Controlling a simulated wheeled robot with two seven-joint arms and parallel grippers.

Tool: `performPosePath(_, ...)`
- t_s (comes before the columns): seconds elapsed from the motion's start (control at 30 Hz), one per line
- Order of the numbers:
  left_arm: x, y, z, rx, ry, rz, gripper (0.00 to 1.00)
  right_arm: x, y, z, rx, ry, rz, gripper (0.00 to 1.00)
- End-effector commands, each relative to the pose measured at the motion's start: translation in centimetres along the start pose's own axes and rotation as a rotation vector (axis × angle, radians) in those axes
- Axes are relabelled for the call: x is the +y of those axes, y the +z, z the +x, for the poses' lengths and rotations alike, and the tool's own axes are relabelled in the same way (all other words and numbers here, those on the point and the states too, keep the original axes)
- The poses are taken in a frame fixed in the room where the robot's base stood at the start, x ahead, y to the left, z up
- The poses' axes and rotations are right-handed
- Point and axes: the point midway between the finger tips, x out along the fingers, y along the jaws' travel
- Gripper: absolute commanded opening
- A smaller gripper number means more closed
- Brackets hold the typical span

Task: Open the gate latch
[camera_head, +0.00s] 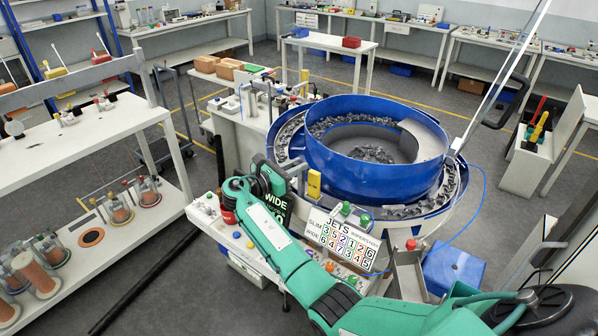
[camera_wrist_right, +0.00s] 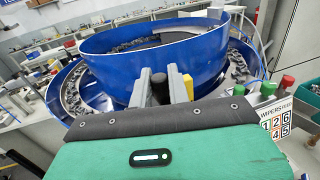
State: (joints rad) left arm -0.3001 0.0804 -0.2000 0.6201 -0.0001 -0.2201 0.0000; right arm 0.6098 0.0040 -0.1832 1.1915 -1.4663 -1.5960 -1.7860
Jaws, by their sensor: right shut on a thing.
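A blue round bowl feeder (camera_head: 375,130) stands in the middle of the head view and fills the top of the right wrist view (camera_wrist_right: 150,60). My right gripper (camera_head: 295,172) is at its near left rim. In the wrist view its two grey fingers (camera_wrist_right: 161,78) are closed around a dark upright knob (camera_wrist_right: 159,90), which looks like the gate latch's handle. The latch's lower part is hidden by my gripper. A yellow plate (camera_head: 314,184) stands just right of the fingers and also shows in the wrist view (camera_wrist_right: 188,88). My left gripper is out of view.
A white ledge with a numbered JETS/WIPERS card (camera_head: 342,245) and green and red buttons lies in front of the bowl. A blue bin (camera_head: 453,268) is at the right. A white bench (camera_head: 80,140) stands left, with floor between.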

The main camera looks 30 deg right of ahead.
Motion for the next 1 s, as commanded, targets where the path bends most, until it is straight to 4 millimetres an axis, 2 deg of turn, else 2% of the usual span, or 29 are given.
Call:
performPosePath(0.1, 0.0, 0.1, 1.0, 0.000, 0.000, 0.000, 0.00, 0.4, -0.2, -0.1, 0.000, -0.075, 0.000, 0.00)
performPosePath(0.4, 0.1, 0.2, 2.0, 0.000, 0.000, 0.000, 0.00, 0.8, -0.1, -0.2, -0.001, -0.197, -0.001, 0.00)
performPosePath(0.97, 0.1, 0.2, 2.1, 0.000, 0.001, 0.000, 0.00, 0.8, 0.0, -0.2, -0.001, -0.227, 0.000, 0.00)
performPosePath(1.0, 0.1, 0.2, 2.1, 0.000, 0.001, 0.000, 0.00, 0.8, 0.0, -0.2, -0.001, -0.227, 0.000, 0.21)
